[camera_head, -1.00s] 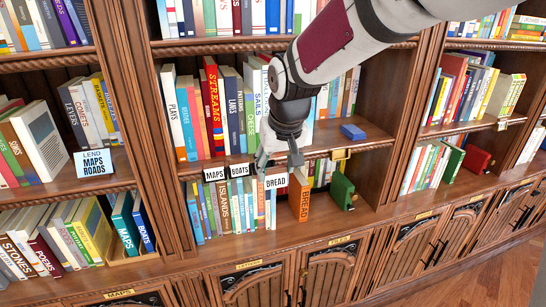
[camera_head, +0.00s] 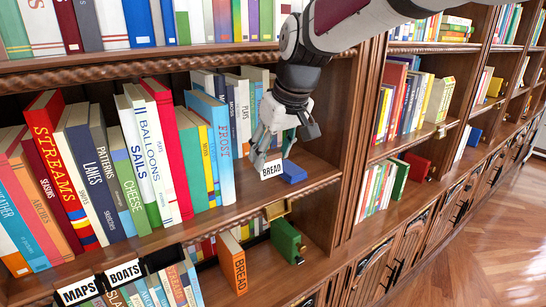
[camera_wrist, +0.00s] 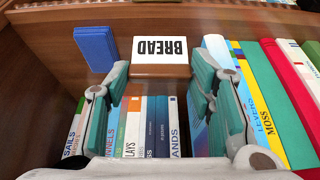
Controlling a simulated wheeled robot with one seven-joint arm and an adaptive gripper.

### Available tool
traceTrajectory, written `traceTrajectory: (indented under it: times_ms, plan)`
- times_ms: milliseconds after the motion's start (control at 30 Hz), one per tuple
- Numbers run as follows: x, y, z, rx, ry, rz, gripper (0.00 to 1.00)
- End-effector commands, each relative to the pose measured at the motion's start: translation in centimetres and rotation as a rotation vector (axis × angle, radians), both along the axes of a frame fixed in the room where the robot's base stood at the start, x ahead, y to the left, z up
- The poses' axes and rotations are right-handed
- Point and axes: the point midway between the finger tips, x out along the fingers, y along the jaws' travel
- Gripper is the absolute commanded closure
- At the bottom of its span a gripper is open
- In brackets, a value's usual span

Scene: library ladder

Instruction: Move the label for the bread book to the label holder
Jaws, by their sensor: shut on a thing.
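The white label reading BREAD (camera_head: 271,170) is held between the fingertips of my gripper (camera_head: 268,148), just above the middle shelf. In the wrist view the BREAD label (camera_wrist: 161,50) appears upside down between the tips of the two green-padded fingers (camera_wrist: 162,84). The brass label holder (camera_head: 277,209) is on the shelf's front edge, below and slightly right of the held label, apart from it. The orange BREAD book (camera_head: 232,264) stands on the shelf below.
A blue block (camera_head: 293,171) lies on the shelf right beside the label; it also shows in the wrist view (camera_wrist: 96,47). The FROST book (camera_head: 222,150) stands left of my gripper. MAPS (camera_head: 78,291) and BOATS (camera_head: 125,272) labels sit at lower left. A green book (camera_head: 286,241) is below.

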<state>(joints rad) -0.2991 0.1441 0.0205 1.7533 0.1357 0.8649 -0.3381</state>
Motion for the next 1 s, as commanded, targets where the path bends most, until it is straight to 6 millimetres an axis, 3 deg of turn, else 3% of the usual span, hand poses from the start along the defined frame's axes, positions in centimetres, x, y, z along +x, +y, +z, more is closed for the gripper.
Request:
traceTrajectory:
  times_ms: [467, 1000]
  plan:
    - [-0.1, 0.0, 0.1, 0.0, 0.0, 0.004, 0.72]
    - [-0.7, -0.5, -4.1, 0.001, 0.0, 0.004, 0.72]
